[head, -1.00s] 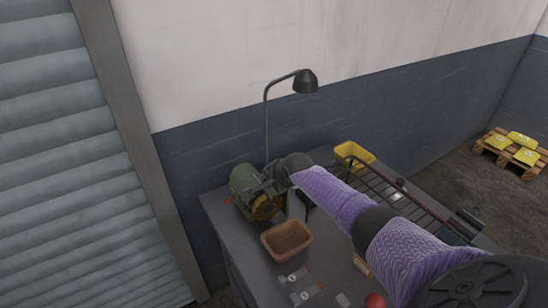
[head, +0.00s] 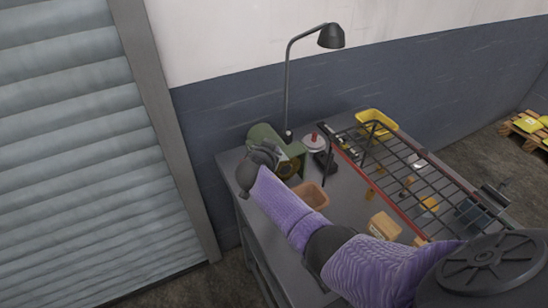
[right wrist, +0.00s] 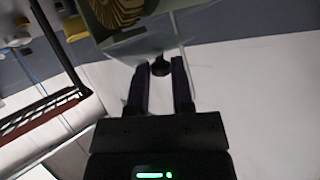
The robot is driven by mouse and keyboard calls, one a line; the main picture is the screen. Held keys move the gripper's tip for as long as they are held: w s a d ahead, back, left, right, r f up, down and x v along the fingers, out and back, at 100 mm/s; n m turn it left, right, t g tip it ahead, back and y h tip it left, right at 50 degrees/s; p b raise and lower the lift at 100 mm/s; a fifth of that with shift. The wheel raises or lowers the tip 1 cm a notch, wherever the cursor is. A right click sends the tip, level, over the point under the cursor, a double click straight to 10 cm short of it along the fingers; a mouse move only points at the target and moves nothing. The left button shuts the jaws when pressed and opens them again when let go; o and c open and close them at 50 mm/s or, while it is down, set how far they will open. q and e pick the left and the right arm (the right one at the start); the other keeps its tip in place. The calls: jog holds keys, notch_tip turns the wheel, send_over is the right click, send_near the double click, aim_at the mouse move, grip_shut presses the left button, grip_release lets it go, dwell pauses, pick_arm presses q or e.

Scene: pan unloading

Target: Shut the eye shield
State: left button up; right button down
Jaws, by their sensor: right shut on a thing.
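The green bench grinder (head: 262,132) stands at the back left of the workbench, partly hidden behind my right wrist. In the right wrist view its ribbed yellowish wheel (right wrist: 122,10) is at the top. The clear eye shield (right wrist: 145,48) shows there as a see-through panel below the wheel, reaching down to my fingers. My right gripper (right wrist: 161,75) is shut on the eye shield, with a dark finger on either side. In the head view my right gripper (head: 262,157) is in front of the grinder, its fingertips mostly hidden. My left gripper is not in view.
A wire rack with a red rail (head: 365,170) stands right of the grinder, a yellow bin (head: 377,121) behind it. A desk lamp (head: 288,85) rises behind the grinder. A brown tray (head: 312,193) lies beside my forearm on the workbench (head: 232,165).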

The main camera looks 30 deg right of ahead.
jog(key=n+h+b, duration=0.1)
jog(key=b, duration=0.1)
jog(key=f+h+b, duration=0.1)
jog(key=b, duration=0.2)
jog(key=shift+a+f+n+t+h+b, duration=0.3)
jog(key=shift+a+n+b, duration=0.05)
jog(key=shift+a+n, duration=0.05)
jog(key=shift+c, duration=2.4)
grip_release()
jog(key=shift+w, duration=0.1)
jog(key=p+v, duration=0.1)
jog(key=v, duration=0.9)
